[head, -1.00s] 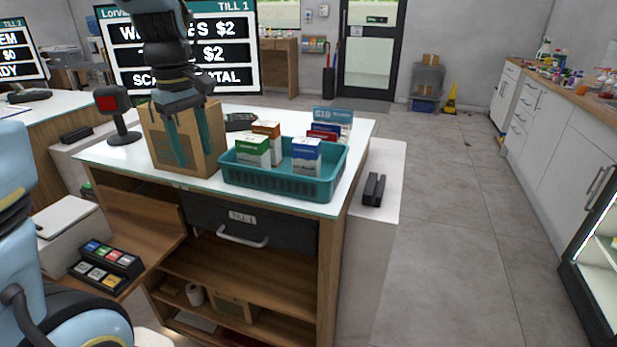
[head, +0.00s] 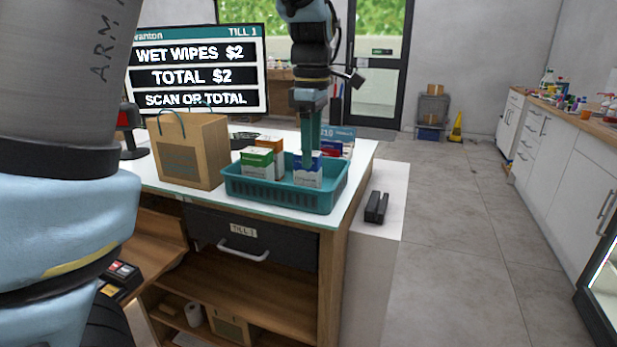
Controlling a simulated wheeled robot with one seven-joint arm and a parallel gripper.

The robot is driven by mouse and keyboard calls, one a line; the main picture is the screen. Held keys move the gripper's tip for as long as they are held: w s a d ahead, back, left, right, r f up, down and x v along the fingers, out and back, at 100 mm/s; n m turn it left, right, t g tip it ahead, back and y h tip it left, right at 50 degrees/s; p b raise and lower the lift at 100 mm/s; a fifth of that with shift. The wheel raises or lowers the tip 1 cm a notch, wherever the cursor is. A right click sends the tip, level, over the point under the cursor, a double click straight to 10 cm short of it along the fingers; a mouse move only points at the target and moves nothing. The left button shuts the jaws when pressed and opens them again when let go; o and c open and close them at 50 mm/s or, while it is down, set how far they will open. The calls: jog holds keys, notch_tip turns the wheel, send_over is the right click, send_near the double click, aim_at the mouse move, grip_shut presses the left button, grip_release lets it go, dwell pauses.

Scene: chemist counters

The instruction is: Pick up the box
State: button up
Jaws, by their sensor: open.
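A teal basket (head: 285,195) stands on the white counter top and holds several small medicine boxes. A white and blue box (head: 308,176) stands upright at its front right. A green and white box (head: 257,165) stands at the left, with an orange and white box (head: 271,151) just behind it. A red and blue box (head: 329,150) is at the back right. My gripper (head: 308,150) is open and points down at the white and blue box, its teal fingers overlapping the box's top. I cannot tell whether they touch it.
A brown paper bag (head: 192,150) stands left of the basket. A till screen (head: 200,72) rises behind it, and a small blue sign (head: 338,134) stands at the basket's back right. A black card reader (head: 376,207) lies on the lower ledge at right.

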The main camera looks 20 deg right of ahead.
aim_at(308, 172)
jog(key=shift+w+a+f+p, duration=0.1)
jog(key=shift+w+f+p, duration=0.1)
jog(key=shift+f, duration=0.7)
jog(key=shift+w+a+f+p, duration=0.1)
jog(key=shift+f+p, duration=0.05)
jog(key=shift+f, duration=0.75)
jog(key=shift+w+a+f+p, duration=0.1)
jog(key=shift+f+p, duration=0.1)
jog(key=shift+f, duration=0.7)
jog(key=shift+c, duration=0.3)
grip_shut()
